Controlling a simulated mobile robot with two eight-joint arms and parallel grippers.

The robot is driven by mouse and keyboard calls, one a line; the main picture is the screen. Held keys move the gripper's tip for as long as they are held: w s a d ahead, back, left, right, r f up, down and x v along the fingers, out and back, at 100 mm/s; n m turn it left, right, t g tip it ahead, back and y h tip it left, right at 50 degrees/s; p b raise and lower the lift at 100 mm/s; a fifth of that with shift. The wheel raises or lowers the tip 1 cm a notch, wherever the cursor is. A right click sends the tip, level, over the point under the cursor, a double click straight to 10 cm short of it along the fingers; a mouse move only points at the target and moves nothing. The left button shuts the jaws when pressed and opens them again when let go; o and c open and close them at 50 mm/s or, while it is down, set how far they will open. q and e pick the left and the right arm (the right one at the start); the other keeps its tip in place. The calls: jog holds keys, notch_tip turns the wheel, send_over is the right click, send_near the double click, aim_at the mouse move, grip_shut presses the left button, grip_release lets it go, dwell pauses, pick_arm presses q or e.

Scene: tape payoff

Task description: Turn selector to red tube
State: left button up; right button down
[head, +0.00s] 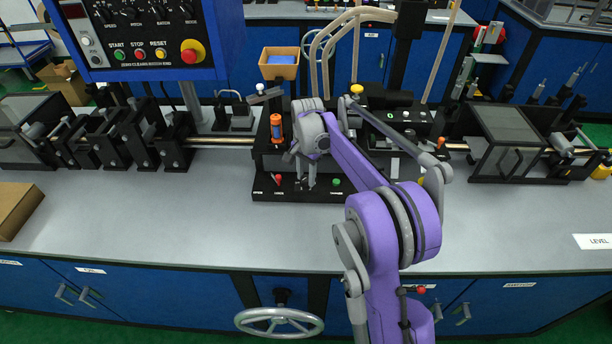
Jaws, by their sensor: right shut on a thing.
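My right gripper (303,181) points down at the front of the black machine block (322,190) in the middle of the bench. It is shut on a small part there, which looks like the selector; the fingers hide most of it, so its pointing direction cannot be told. A red knob (278,180) stands left of the fingers and a green knob (336,182) right of them. An upright orange-red tube (277,128) with a blue middle stands just left of my wrist. My left gripper is out of view.
A control panel (140,40) hangs at upper left. Black roller stands (140,135) line the bar at left, and a framed grey plate (508,125) stands at right. A handwheel (279,322) juts from the front. The grey bench front (150,220) is mostly clear.

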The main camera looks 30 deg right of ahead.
aim_at(306, 177)
jog(key=n, duration=1.3)
jog(key=shift+d+n, duration=0.1)
jog(key=shift+n, duration=0.3)
jog(key=n, duration=1.3)
jog(key=shift+w, duration=0.1)
jog(key=shift+n, duration=0.4)
jog(key=c, duration=0.5)
grip_release()
notch_tip(306, 177, up, 11)
